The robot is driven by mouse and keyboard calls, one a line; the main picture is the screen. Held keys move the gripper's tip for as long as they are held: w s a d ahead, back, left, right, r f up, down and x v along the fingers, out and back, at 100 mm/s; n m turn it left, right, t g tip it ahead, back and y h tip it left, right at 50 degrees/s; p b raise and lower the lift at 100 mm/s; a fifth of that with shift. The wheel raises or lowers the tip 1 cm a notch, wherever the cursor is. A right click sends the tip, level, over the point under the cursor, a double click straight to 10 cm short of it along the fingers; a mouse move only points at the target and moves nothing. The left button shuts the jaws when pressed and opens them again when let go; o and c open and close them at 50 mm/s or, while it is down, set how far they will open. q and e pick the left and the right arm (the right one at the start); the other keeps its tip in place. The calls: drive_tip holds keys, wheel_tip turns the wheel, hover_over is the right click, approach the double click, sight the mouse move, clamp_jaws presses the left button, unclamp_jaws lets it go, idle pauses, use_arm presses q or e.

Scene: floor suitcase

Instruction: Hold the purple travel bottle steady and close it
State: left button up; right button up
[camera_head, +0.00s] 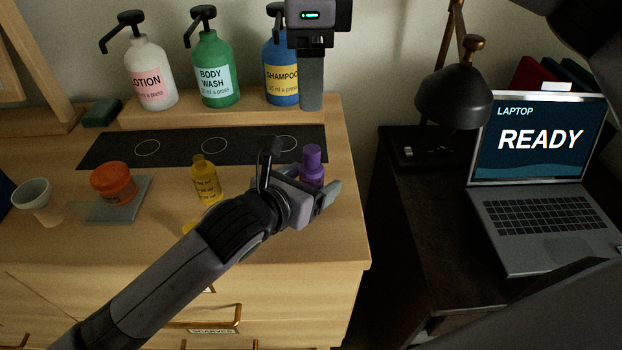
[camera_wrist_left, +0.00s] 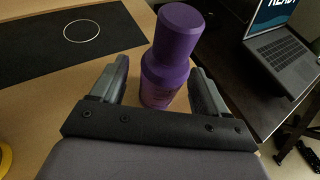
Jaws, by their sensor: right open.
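The purple travel bottle (camera_head: 312,174) stands upright near the right front of the dresser top, with a wide purple cap (camera_head: 312,154) on its top. How tightly the cap sits cannot be told. My left gripper (camera_head: 298,174) is open around the bottle, one finger on each side. In the left wrist view the bottle (camera_wrist_left: 160,90) stands between the fingers, with a clear gap at the left finger and the right finger close to it. My right gripper (camera_head: 311,104) is open and empty, pointing down behind and above the bottle, in front of the shelf.
White lotion (camera_head: 150,75), green body wash (camera_head: 212,72) and blue shampoo (camera_head: 280,75) dispensers stand on a shelf behind a dark mat (camera_head: 115,150). A yellow bottle (camera_head: 205,182), orange jar (camera_head: 112,183) and pale cup (camera_head: 35,198) stand left. A laptop (camera_head: 535,210) and lamp (camera_head: 453,97) are right.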

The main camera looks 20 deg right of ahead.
use_arm(q)
drive_tip(key=shift+s+r, duration=0.1)
drive_tip(key=shift+v, duration=3.45)
drive_tip(key=shift+a, duration=0.1)
